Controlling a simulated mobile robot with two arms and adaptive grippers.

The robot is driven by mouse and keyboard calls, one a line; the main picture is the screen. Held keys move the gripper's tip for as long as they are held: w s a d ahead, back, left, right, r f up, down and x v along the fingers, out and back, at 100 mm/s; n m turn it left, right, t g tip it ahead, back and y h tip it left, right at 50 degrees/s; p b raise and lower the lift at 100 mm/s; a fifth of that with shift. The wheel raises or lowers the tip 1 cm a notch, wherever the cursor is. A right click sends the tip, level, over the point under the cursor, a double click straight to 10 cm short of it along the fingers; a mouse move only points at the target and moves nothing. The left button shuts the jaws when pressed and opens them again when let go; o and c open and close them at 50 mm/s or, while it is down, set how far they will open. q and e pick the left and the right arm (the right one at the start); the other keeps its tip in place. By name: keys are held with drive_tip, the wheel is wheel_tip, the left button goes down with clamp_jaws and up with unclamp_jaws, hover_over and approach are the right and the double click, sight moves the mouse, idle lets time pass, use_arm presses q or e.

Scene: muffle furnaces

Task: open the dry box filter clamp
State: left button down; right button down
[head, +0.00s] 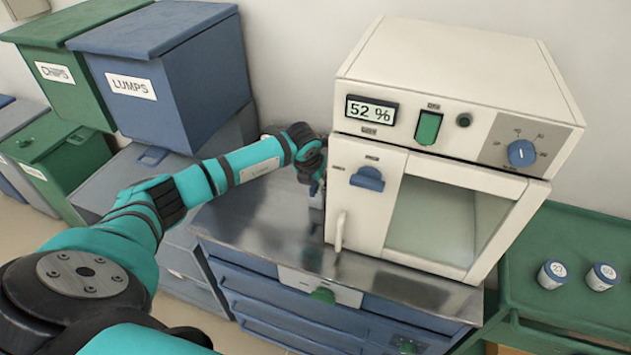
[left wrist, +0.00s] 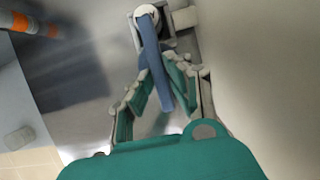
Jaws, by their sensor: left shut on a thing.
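The dry box (head: 440,75) is a cream cabinet with a glass door, standing on a metal-topped bench. My left gripper (head: 316,172) is at its left side, low beside the wall. In the left wrist view the filter clamp's blue lever (left wrist: 152,45) runs from a pale round pivot (left wrist: 146,13) down between the fingers. My left gripper (left wrist: 158,78) is shut on this lever. In the head view the gripper hides most of the clamp. My right gripper is not in view.
The dry box front has a blue door latch (head: 368,179), a white handle (head: 339,232), a green switch (head: 428,127) and a blue knob (head: 521,153). Blue and green bins (head: 165,75) stand at the left. Two small jars (head: 551,275) sit on a green tray at the right. The bench top (head: 255,225) is clear in front.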

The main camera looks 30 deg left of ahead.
use_arm(q)
drive_tip(key=shift+a+f+m+b, duration=0.15)
drive_tip(key=shift+m+b, duration=0.25)
drive_tip(key=shift+b, duration=0.25)
drive_tip(key=m+h+b, duration=0.1)
drive_tip(key=m+b, duration=0.2)
drive_tip(key=a+m+h+b, duration=0.1)
drive_tip(key=m+b, duration=0.1)
drive_tip(key=b, duration=0.1)
drive_tip(key=shift+w+m+h, duration=0.1)
drive_tip(key=shift+m+h, duration=0.2)
drive_tip(key=shift+m, duration=0.1)
drive_tip(key=shift+m+h+b, duration=0.3)
drive_tip(key=shift+m+b, duration=0.5)
drive_tip(key=m+b, duration=0.1)
drive_tip(key=m+g+h+b, duration=0.1)
drive_tip(key=m, duration=0.1)
drive_tip(key=m+b, duration=0.1)
drive_tip(key=shift+w+a+m, duration=0.3)
drive_tip(key=m+b, duration=0.1)
drive_tip(key=m+g, duration=0.1)
drive_tip(key=m, duration=0.1)
drive_tip(key=m+g+h+b, duration=0.1)
drive_tip(key=shift+w+a+m+b, duration=0.1)
drive_tip(key=shift+w+m+b, duration=0.2)
drive_tip(key=shift+m+b, duration=0.1)
drive_tip(key=shift+m, duration=0.3)
drive_tip(key=c, duration=1.3)
unclamp_jaws()
